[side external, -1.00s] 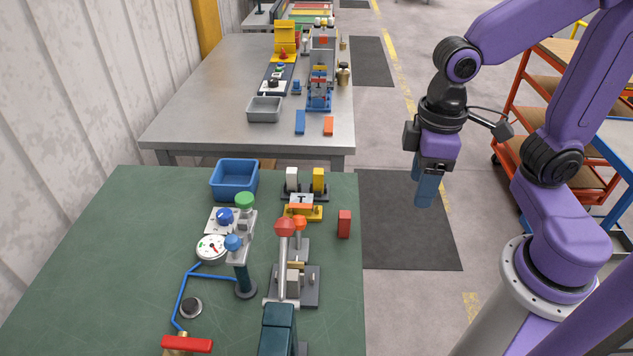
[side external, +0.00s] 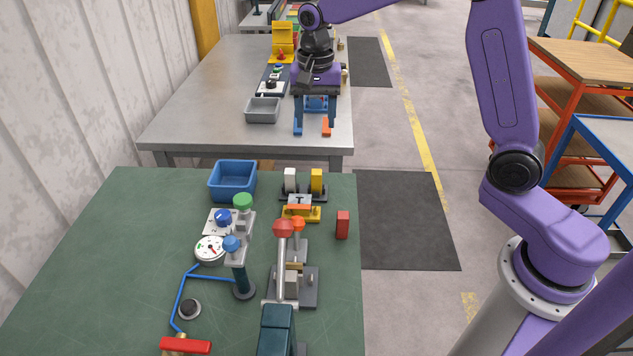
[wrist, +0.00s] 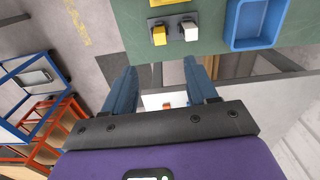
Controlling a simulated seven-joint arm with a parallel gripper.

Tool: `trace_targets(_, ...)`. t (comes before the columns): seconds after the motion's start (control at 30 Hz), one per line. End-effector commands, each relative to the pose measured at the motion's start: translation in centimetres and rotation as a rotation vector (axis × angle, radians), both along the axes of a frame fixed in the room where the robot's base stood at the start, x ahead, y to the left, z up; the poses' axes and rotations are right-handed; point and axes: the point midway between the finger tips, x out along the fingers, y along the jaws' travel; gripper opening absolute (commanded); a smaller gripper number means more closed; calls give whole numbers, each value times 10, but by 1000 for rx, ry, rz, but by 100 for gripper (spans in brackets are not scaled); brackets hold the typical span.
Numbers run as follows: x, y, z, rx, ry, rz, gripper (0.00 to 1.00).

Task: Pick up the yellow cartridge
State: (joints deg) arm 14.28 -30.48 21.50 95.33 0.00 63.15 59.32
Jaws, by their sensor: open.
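The yellow cartridge (side external: 316,180) stands upright beside a white one (side external: 290,179) on a dark holder at the far edge of the green bench. The wrist view shows the yellow cartridge (wrist: 159,36) near the top, just past the fingertips, with the white one to its right. My gripper (side external: 315,128) is open and empty, fingers pointing down. In the side view it appears over the front part of the far grey table, beyond the cartridge. The wrist view shows both fingers of my gripper (wrist: 160,66) spread apart with nothing between them.
A blue bin (side external: 232,181) stands left of the cartridges. A yellow-based fixture (side external: 302,214) sits just in front of them, with a red block (side external: 342,224) to the right. Lever and valve gear fills the nearer bench. A dark floor mat (side external: 408,220) lies clear at right.

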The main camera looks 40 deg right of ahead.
Motion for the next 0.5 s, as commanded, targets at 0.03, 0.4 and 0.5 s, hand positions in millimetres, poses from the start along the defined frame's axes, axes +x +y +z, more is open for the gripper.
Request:
trace_targets(0.03,3,-1,-1,0,1,-19,57)
trace_targets(0.4,4,-4,-52,-2,6,-34,57)
trace_targets(0.5,4,-4,-71,-2,6,-33,57)
